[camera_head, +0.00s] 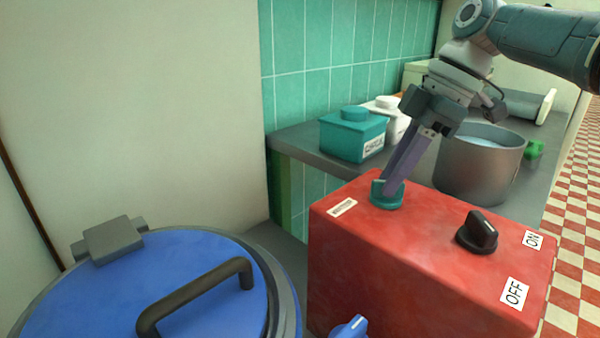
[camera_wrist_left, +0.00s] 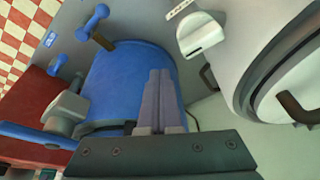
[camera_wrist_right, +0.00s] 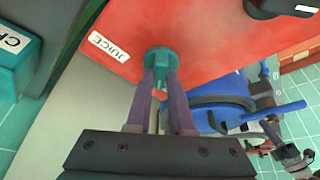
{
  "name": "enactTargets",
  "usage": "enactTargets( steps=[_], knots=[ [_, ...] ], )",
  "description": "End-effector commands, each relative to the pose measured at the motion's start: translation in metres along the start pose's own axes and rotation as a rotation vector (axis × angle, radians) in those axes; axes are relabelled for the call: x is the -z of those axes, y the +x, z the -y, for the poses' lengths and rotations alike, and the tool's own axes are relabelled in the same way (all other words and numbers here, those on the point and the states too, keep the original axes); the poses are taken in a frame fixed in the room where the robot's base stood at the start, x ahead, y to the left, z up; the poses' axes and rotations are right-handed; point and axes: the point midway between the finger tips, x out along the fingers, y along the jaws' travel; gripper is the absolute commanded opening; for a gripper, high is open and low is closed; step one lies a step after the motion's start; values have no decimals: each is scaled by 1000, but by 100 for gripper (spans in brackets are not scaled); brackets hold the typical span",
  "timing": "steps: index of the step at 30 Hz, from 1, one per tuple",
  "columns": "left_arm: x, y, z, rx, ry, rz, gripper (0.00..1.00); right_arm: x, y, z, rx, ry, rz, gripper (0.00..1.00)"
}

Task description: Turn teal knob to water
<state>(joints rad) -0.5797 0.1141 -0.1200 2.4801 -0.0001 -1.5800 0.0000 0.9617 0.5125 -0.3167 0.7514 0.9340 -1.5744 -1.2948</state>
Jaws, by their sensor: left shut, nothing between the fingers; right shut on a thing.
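The teal knob (camera_head: 387,201) sits on top of a red box (camera_head: 400,250), near its far left corner. It also shows in the right wrist view (camera_wrist_right: 159,59). A white label (camera_head: 342,208) lies beside the knob; in the right wrist view it reads JUICE (camera_wrist_right: 109,46). No water label is readable. My right gripper (camera_head: 388,188) reaches down from the upper right and is shut on the teal knob, with its fingers on either side. My left gripper (camera_wrist_left: 158,88) is shut and empty in front of a blue vessel in the left wrist view; it is outside the head view.
A black knob (camera_head: 477,232) with ON and OFF labels stands on the red box. A blue lid (camera_head: 200,285) with a dark handle fills the lower left. A metal pot (camera_head: 480,165), a teal canister (camera_head: 352,135) and a white canister stand on the counter behind.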

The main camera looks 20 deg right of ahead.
Motion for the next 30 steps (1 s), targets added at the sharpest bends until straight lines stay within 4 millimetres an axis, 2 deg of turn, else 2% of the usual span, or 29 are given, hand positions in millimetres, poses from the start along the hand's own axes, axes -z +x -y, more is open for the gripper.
enactTargets(
  steps=[4, 19, 20, 27, 30],
  knots=[
    [-3, 8, 1, 3, 3, 1, 0, -1, 2, 0, 13, -32, 2, 0],
    [-4, 10, 2, 7, 9, 2, 0, -1, 1, 0, 21, -50, 4, 0],
    [-4, 10, 2, 7, 9, 2, 0, -1, 1, 0, 21, -50, 4, 21],
    [-4, 10, 2, 6, 8, 2, 0, 0, 0, 0, 21, -49, 3, 48],
    [-4, 10, 1, 5, 7, 2, 0, 0, 0, 0, 20, -48, 3, 50]
  ],
)
